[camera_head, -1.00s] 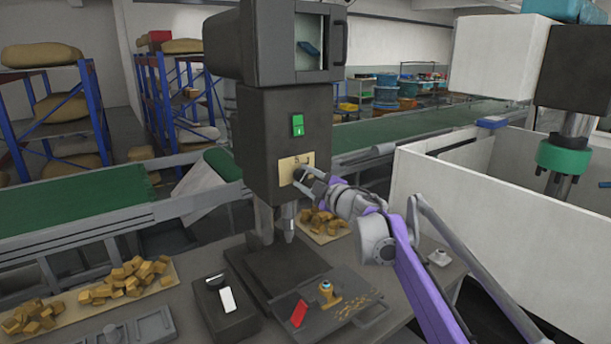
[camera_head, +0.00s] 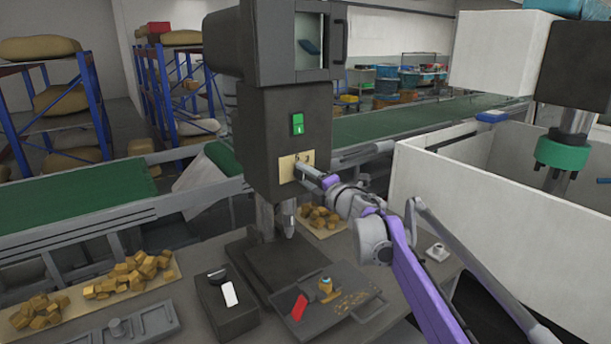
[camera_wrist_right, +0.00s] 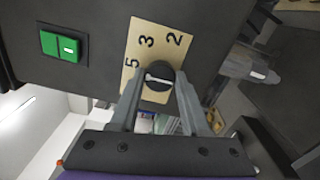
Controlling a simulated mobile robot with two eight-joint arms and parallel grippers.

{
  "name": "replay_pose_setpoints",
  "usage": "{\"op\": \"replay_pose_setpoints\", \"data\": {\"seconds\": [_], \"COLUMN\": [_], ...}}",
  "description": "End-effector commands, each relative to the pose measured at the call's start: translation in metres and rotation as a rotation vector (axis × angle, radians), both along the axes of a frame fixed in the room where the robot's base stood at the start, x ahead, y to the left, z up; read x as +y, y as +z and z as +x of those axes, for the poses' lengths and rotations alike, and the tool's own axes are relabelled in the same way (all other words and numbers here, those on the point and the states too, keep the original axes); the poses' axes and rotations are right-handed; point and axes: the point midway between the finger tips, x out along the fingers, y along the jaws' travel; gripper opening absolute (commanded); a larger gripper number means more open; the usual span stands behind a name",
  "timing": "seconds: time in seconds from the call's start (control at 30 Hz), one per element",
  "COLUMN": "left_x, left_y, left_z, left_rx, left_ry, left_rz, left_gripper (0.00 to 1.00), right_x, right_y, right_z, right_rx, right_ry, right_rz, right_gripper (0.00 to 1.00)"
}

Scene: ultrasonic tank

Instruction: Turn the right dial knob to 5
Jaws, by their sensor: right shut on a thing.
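The dial knob (camera_wrist_right: 159,76) is round and black with a white line, on a cream plate (camera_wrist_right: 148,42) marked 2, 3 and 5. In the right wrist view the line lies nearly crosswise, its left end below the 5. My right gripper (camera_wrist_right: 158,84) is shut on the knob, one finger on each side. In the head view the plate (camera_head: 287,168) is on the front of a dark machine (camera_head: 268,120), and my right gripper (camera_head: 306,175) covers the knob. My left gripper is not in view.
A green switch (camera_head: 297,124) sits above the plate. Below are a tray (camera_head: 350,302) with a red piece and a stamp-like object, a black box (camera_head: 227,309), and several brown blocks (camera_head: 130,275). A white-walled enclosure (camera_head: 480,210) stands at right.

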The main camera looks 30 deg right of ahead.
Motion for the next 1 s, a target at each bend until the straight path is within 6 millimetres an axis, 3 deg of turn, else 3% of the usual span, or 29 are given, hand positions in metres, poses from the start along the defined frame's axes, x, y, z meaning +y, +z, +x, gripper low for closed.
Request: {"op": "replay_pose_setpoints", "data": {"seconds": [0.5,0.53,0.67,0.7,1.0], "left_x": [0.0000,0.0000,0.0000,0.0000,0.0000], "left_y": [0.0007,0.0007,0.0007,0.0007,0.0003], "left_z": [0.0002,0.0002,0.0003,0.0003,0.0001], "left_rx": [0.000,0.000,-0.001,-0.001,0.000], "left_ry": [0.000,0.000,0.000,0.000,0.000], "left_rz": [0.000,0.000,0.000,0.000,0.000], "left_gripper": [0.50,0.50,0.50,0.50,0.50], "right_x": [0.0000,0.0000,0.0000,0.0000,-0.0003], "right_y": [-0.0004,-0.0004,-0.0003,-0.0003,-0.0002], "right_z": [0.0000,0.0000,0.0000,0.0000,-0.0016], "right_rx": [-0.001,-0.001,-0.002,-0.002,-0.002], "right_ry": [0.000,0.000,0.000,0.000,0.000], "right_rz": [-0.023,-0.023,-0.022,-0.021,-0.020], "right_gripper": [0.00,0.48,0.72,0.77,0.77]}}
